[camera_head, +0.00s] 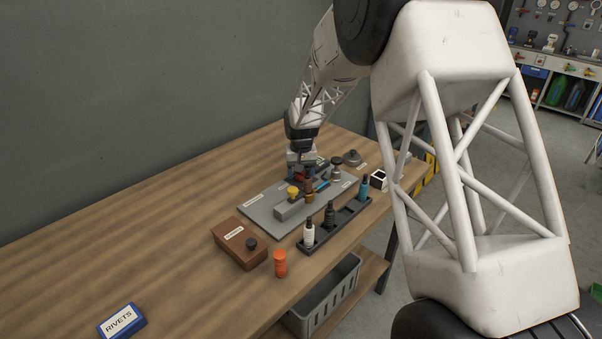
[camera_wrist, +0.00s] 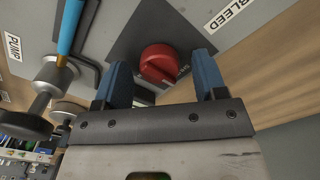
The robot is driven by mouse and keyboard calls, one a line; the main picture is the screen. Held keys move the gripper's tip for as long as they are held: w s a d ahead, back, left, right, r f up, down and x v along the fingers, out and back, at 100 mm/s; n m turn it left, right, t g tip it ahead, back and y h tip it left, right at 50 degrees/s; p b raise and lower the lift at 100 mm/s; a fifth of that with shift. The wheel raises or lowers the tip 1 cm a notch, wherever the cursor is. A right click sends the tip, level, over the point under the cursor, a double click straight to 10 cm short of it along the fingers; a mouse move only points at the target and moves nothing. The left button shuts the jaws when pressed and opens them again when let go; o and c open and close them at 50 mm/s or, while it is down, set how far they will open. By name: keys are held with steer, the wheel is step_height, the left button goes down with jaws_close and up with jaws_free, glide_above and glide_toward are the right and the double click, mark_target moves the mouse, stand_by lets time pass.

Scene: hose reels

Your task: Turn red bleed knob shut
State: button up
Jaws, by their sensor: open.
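The red bleed knob (camera_wrist: 160,62) sits on a dark square plate (camera_wrist: 138,28) in the wrist view, with a raised bar across its face. A BLEED label (camera_wrist: 230,14) is beside it. My gripper (camera_wrist: 165,78) is open, with one blue finger on each side of the knob in the picture. I cannot tell whether the fingers touch it. In the head view my gripper (camera_head: 301,160) is over the far part of the grey panel (camera_head: 262,215), and the knob (camera_head: 301,176) is small and partly hidden below it.
A blue-tipped rod (camera_wrist: 70,28) and a PUMP label (camera_wrist: 14,46) lie left of the knob in the wrist view. In the head view, a yellow knob (camera_head: 293,191), a bottle rack (camera_head: 340,222), a brown box (camera_head: 238,243) and an orange object (camera_head: 280,263) stand nearer.

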mark_target(302, 173)
steer(key=shift+r, duration=3.75)
steer(key=shift+s+d+r, duration=0.25)
steer(key=shift+s+r, duration=0.1)
steer(key=shift+r, duration=0.1)
steer(key=s+d+r, duration=0.3)
steer(key=s+r, duration=0.2)
steer(key=s, duration=0.3)
steer(key=s+d+r+t, duration=0.1)
steer(key=s+d+r, duration=0.3)
steer(key=s, duration=0.3)
steer(key=s+d+r, duration=0.3)
steer(key=s+r, duration=0.2)
steer(key=s, duration=0.3)
steer(key=s+d, duration=0.3)
steer(key=s, duration=1.1)
steer(key=s+d+f+m+t, duration=0.1)
steer(key=s+d, duration=0.2)
steer(key=s, duration=1.1)
steer(key=shift+s+t, duration=0.2)
steer(key=shift+t, duration=0.1)
